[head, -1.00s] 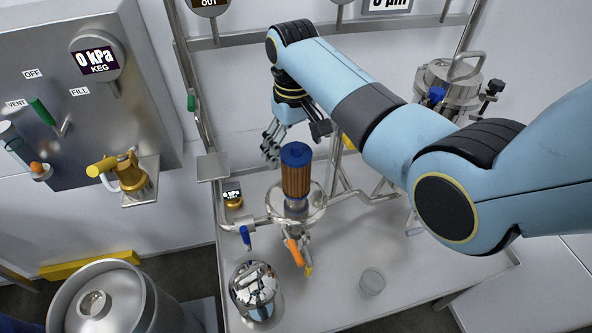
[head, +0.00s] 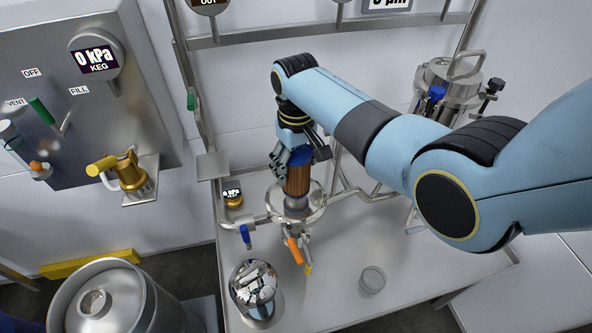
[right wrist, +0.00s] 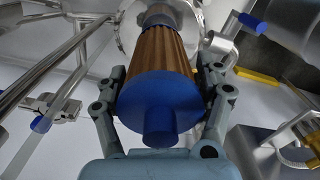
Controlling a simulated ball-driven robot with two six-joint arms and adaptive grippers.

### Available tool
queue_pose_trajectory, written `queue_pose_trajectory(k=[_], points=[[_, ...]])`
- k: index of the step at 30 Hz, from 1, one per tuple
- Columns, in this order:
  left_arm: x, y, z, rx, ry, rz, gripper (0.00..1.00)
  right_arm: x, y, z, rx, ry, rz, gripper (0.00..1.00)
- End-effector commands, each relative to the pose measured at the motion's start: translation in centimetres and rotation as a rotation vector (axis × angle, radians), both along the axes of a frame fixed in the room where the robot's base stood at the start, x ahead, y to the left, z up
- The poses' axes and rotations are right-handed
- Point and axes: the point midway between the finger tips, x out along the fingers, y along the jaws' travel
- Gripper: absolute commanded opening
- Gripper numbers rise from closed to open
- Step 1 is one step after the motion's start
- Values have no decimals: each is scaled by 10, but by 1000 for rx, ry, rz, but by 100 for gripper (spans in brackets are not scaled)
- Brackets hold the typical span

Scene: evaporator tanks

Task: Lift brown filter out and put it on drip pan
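The brown filter (head: 297,182) is a pleated cylinder, standing upright in the round steel housing (head: 313,207) on the steel table. In the right wrist view its blue cap (right wrist: 158,103) and brown pleats (right wrist: 160,52) show between my fingers. My right gripper (head: 293,160) is above and around the filter's upper part, with a finger on each side. The fingers look open, with thin gaps to the filter. My left gripper is out of view.
Pipes and an orange-handled valve (head: 294,250) surround the housing. A clamped steel tank (head: 448,88) is at the back right. The table's front right is mostly clear.

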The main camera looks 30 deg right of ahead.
Motion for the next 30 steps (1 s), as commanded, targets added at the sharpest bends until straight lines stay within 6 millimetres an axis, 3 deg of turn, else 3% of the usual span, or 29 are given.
queue_pose_trajectory(k=[1,7,20,27,30], points=[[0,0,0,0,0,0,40,0,0,0,-1,0,0,44],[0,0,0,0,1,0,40,0,0,0,-1,0,0,21],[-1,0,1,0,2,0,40,1,0,8,0,-4,0,21],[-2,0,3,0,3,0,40,2,0,45,-1,-8,0,21],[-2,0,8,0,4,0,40,-18,-3,52,-2,-2,0,21]])
